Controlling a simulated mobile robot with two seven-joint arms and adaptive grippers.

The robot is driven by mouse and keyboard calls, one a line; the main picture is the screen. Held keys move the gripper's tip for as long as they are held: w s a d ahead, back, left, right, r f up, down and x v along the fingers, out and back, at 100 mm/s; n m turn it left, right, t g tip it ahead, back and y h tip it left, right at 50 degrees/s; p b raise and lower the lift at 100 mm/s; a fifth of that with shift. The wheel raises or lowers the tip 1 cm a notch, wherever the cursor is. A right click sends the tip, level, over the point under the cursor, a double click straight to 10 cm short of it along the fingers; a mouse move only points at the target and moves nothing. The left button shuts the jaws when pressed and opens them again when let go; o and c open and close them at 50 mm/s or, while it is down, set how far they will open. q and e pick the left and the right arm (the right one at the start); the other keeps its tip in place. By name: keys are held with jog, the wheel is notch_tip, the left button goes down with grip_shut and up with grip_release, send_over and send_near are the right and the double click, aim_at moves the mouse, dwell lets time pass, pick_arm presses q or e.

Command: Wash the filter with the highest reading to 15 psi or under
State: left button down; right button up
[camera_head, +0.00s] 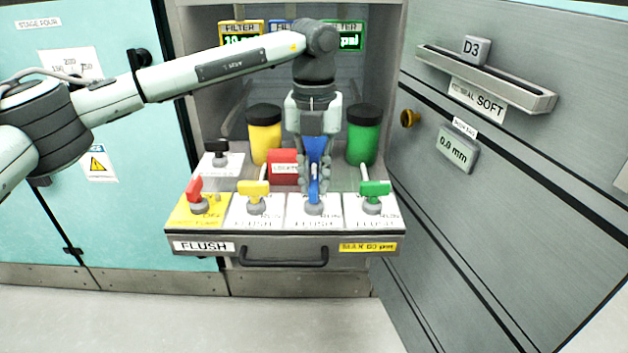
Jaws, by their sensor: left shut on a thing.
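Three filter displays stand at the back: the yellow one (240,35) is partly covered by my arm, the blue one (281,26) is mostly hidden, and the green one (350,36) shows "psi" with its digits covered. Below are a yellow canister (264,133), a green canister (364,136) and a blue canister (314,146) largely behind my gripper. On the flush panel are a red (196,190), a yellow (253,188), a blue (314,190) and a green valve handle (375,188). My left gripper (314,188) points down, shut on the blue handle. My right gripper is out of view.
The flush drawer (204,246) carries a "MAX 60 psi" label. A black-handled valve (218,150) and a red block (284,168) sit behind the handles. A grey panel with a D3 slot (486,80) stands at right. The floor in front is clear.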

aim_at(314, 182)
pick_arm(q)
jog(key=shift+n, duration=0.4)
jog(key=shift+r+n, duration=0.1)
jog(key=shift+n, duration=0.2)
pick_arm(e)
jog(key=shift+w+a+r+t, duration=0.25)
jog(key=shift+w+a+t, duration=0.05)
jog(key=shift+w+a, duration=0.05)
pick_arm(q)
jog(key=c, duration=1.5)
grip_release()
jog(key=shift+c, duration=0.2)
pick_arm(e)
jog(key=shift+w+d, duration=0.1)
pick_arm(q)
notch_tip(314, 182, up, 12)
